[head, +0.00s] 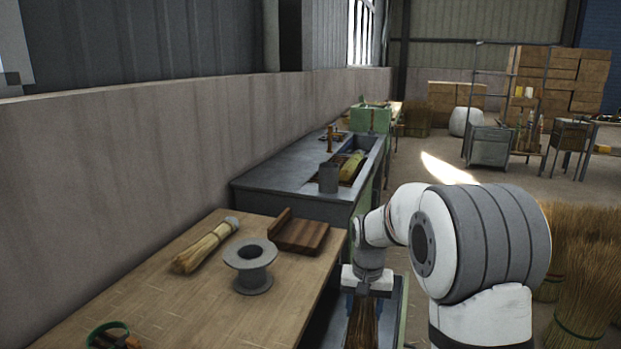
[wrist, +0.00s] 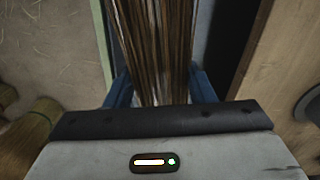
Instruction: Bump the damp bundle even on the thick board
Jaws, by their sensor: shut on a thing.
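My gripper (head: 364,290) is shut on a dark brown, wet-looking bundle of straw (head: 362,325), just off the right edge of the workbench. In the wrist view the bundle (wrist: 152,50) runs up and away between the two blue fingers (wrist: 162,92). Its far end is out of frame. The thick board (head: 302,236), dark brown wood with a raised lip on its left side, lies at the far right corner of the bench, beyond and left of my gripper. Bundle and board are apart. The board cannot be made out in the wrist view.
On the workbench (head: 180,300) lie a grey spool (head: 251,279), a pale tied bundle (head: 203,247) and a green-banded item (head: 107,335) near the front. A sink counter (head: 285,182) stands beyond. Several straw sheaves (head: 585,285) stand on the floor at right.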

